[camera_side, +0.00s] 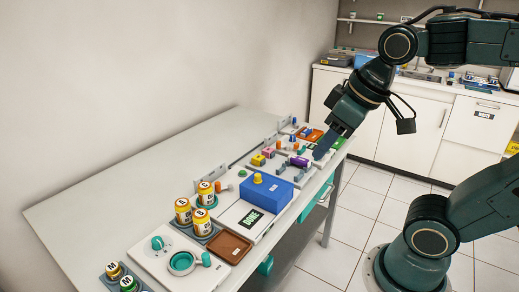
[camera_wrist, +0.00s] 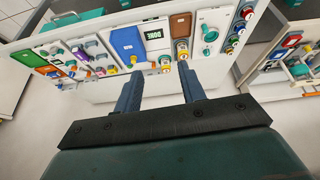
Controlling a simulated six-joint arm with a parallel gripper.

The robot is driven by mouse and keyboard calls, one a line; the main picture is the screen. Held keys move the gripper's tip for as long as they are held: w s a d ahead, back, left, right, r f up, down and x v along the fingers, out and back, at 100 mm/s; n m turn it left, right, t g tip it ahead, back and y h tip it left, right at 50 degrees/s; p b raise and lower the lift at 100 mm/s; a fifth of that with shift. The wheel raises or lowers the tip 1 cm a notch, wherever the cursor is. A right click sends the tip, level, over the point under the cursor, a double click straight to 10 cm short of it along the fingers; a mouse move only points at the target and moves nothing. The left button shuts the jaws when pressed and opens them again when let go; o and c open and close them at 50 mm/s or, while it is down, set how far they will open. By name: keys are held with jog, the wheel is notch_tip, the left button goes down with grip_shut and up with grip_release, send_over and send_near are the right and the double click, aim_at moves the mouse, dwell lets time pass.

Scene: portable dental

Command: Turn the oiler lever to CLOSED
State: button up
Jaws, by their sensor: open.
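No part in view is clearly labelled as the oiler lever. A white panel (camera_side: 150,262) at the near end of the bench carries a teal knob (camera_side: 158,243) and a teal ring with a handle (camera_side: 183,262); I cannot tell whether this is the oiler, nor read any CLOSED mark. In the wrist view, teal parts (camera_wrist: 208,33) show on a white panel at upper right. My gripper (camera_wrist: 160,72) is open and empty, with its fingers apart. In the side view my gripper (camera_side: 323,150) is above the far end of the bench, away from the teal knob.
A blue box (camera_side: 264,194) with a yellow knob and a DONE pad (camera_side: 251,218) lie mid-bench. Yellow-and-white jars (camera_side: 184,212) and a brown tray (camera_side: 228,247) stand near the white panel. The bench's wall side (camera_side: 110,190) is clear.

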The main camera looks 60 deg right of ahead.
jog(key=w+d+r+n+g, duration=0.1)
jog(key=w+r+n, duration=0.1)
jog(key=w, duration=0.9)
jog(key=n+g, duration=0.4)
jog(key=n, duration=0.1)
send_over(218, 183)
notch_tip(218, 183, down, 18)
jog(key=shift+d, duration=0.1)
notch_tip(218, 183, down, 14)
jog(key=shift+r, duration=0.1)
jog(key=shift+c, duration=0.2)
grip_shut()
